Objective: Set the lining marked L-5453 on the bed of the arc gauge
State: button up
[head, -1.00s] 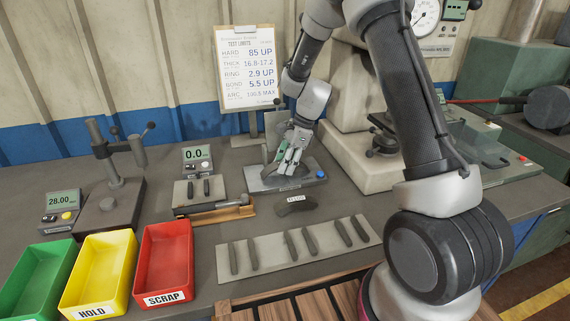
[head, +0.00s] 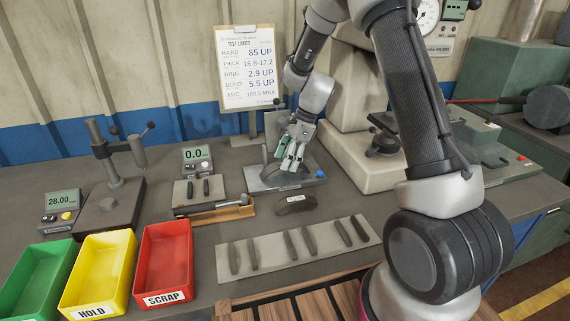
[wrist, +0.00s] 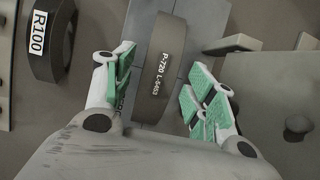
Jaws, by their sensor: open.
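The lining marked P-720 L-5453 (wrist: 158,72) is a dark curved piece in the middle of the wrist view. It lies over the blue-grey bed of the arc gauge (wrist: 187,38). My gripper (wrist: 159,82) is open, with one green-padded finger on each side of the lining and gaps showing. In the head view my gripper (head: 291,165) points down over the arc gauge (head: 260,185), and its fingers hide much of the lining. Whether the lining sits fully flat on the bed cannot be told.
A dark arc block marked R100 (wrist: 52,42) lies in front of the gauge. A pale mat (head: 272,262) holds several dark linings. Green (head: 38,272), yellow (head: 100,262) and red (head: 165,255) bins stand at left. A large pale machine (head: 350,150) stands right of the gauge.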

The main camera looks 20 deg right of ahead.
jog(key=v, duration=1)
jog(key=s+d+r+n+t+h, duration=0.2)
jog(key=s+d+r+n, duration=0.2)
jog(key=s+r+n, duration=0.65)
jog(key=s+d+r+n+t+h, duration=0.1)
jog(key=s+d+r+n, duration=0.1)
jog(key=s, duration=0.8)
jog(key=s+d+r+n+t+h, duration=0.1)
jog(key=s+d+n, duration=0.3)
jog(key=s, duration=0.7)
jog(key=shift+s+d+r+n, duration=0.2)
jog(key=shift+s+r+n, duration=0.15)
jog(key=shift+n, duration=0.4)
jog(key=shift+w, duration=0.1)
